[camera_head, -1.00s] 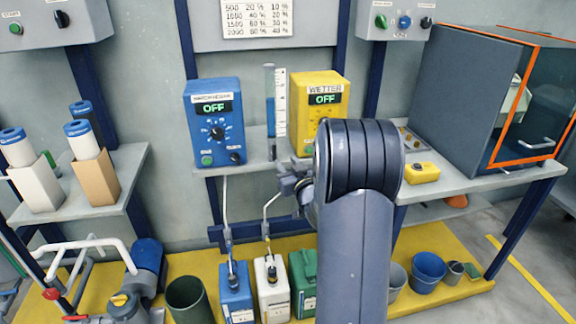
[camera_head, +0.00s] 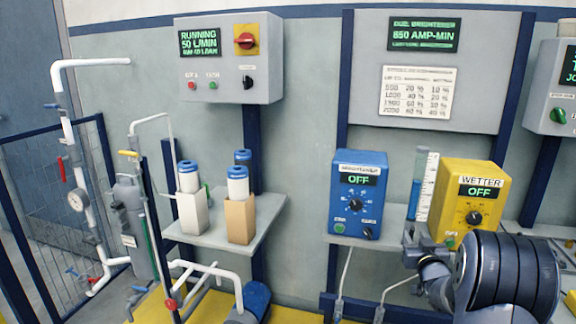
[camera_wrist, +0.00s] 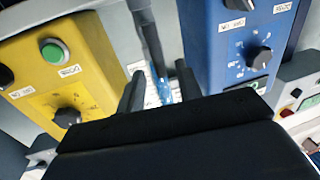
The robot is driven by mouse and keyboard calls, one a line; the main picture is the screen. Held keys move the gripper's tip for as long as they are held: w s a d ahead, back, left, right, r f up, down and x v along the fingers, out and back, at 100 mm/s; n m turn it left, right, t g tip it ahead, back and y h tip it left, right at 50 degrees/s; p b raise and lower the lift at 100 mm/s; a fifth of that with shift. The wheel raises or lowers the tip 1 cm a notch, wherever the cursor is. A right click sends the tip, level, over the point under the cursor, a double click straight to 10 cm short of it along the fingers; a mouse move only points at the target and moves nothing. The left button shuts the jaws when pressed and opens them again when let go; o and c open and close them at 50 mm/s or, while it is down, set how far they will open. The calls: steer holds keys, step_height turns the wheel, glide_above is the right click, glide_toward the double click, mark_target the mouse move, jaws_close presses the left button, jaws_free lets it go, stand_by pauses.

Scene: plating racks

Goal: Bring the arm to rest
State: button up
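My arm is folded at the lower right of the head view, with its dark rounded joint in front of the shelf. My gripper (camera_head: 414,238) is in front of the gap between the blue dosing box (camera_head: 358,198) and the yellow WETTER box (camera_head: 468,205). In the wrist view my gripper (camera_wrist: 160,82) has its two dark fingers apart, with nothing visibly held. The yellow box (camera_wrist: 62,75) is on the left there and the blue box (camera_wrist: 232,48) on the right. A measuring tube with blue liquid (camera_head: 414,197) stands between the boxes.
Both boxes read OFF. A control panel (camera_head: 229,58) reads RUNNING 50 L/MIN. Blue-capped cartridges (camera_head: 238,183) stand on a side shelf (camera_head: 262,222). White pipework (camera_head: 70,125) and a mesh fence (camera_head: 40,190) are at the left.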

mark_target(412, 232)
steer(key=w, duration=0.3)
steer(key=shift+w+d, duration=0.15)
steer(key=shift+w, duration=0.05)
steer(key=shift+r+p, duration=0.1)
steer(key=shift+p, duration=0.25)
steer(key=shift+n, duration=0.3)
